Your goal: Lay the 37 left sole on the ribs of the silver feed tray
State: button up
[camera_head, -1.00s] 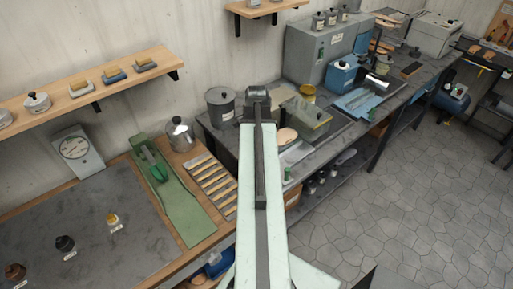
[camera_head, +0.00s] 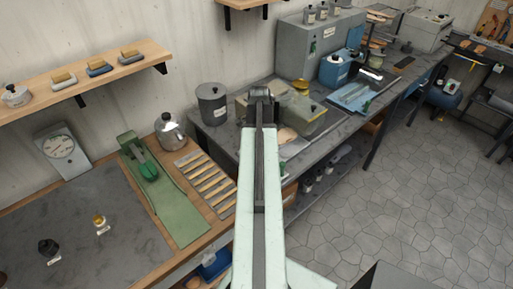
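My arm reaches forward over the dark bench, and my gripper (camera_head: 260,92) is at its far end, seen from behind. Its fingers are hidden, so I cannot tell whether it is open or holds anything. A tan flat piece (camera_head: 287,136), possibly a sole, lies on the bench just right of the arm and is partly hidden by it. No size mark can be read. A flat tray with several pale ribs (camera_head: 207,182) lies on the wooden bench left of the arm. I cannot tell whether it is the silver feed tray.
A grey canister (camera_head: 211,104) stands left of my gripper, and a yellowish clear box (camera_head: 306,118) right of it. A metal pot (camera_head: 169,131) and a green tool on a green mat (camera_head: 178,210) are on the wooden bench. Open floor (camera_head: 400,190) lies to the right.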

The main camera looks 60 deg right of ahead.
jog(key=shift+f+b, duration=0.3)
jog(key=o, duration=1.7)
notch_tip(320, 180, up, 8)
jog(key=p, duration=0.8)
jog(key=shift+r, duration=0.1)
